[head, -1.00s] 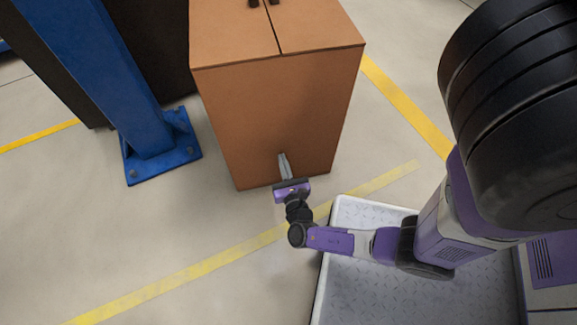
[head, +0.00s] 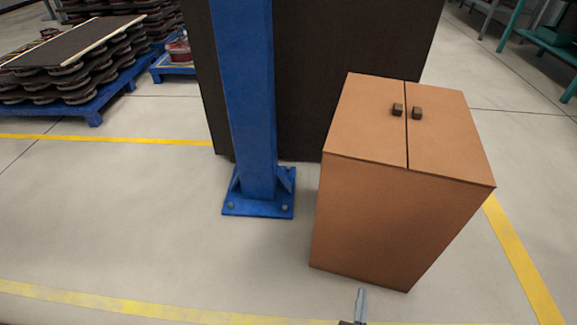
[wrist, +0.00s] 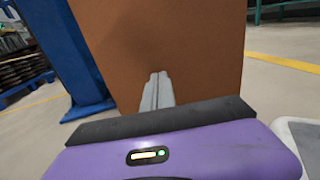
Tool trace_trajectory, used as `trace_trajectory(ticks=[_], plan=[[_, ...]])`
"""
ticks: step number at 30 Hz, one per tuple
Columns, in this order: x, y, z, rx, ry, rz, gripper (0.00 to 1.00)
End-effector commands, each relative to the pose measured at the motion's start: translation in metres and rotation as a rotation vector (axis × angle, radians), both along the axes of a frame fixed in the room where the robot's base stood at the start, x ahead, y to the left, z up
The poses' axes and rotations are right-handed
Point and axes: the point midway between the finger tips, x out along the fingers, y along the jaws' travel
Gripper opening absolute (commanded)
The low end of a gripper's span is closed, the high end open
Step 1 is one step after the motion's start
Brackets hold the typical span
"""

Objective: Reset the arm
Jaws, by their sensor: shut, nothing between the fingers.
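My gripper (head: 361,305) shows only as its grey fingers at the bottom edge of the head view. In the wrist view the fingers (wrist: 157,92) are together, with nothing between them, and point toward the side of a brown box-like cabinet (wrist: 165,50). In the head view the same brown cabinet (head: 375,215) stands on the floor just beyond the fingertips. I cannot tell the exact gap. The rest of my arm is out of the head view.
A blue post (head: 252,100) with a bolted foot stands left of the cabinet, before a dark panel (head: 340,60). A blue pallet (head: 95,108) with stacked parts is at the far left. Teal shelving (head: 540,40) is at the far right. Floor with yellow lines is clear.

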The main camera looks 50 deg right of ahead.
Motion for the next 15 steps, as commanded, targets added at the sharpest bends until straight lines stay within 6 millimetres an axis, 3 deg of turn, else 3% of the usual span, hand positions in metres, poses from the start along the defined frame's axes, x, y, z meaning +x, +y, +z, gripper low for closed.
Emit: trace_trajectory(ticks=[4,8,11,15], plan=[[0.003,0.001,-0.004,0.027,-0.015,0.011,0.0],[0.013,0.007,-0.029,0.199,-0.055,0.015,0.0],[0.028,0.022,-0.053,0.455,-0.146,-0.002,0.0],[0.027,0.058,-0.076,0.872,-0.299,-0.051,0.0]])
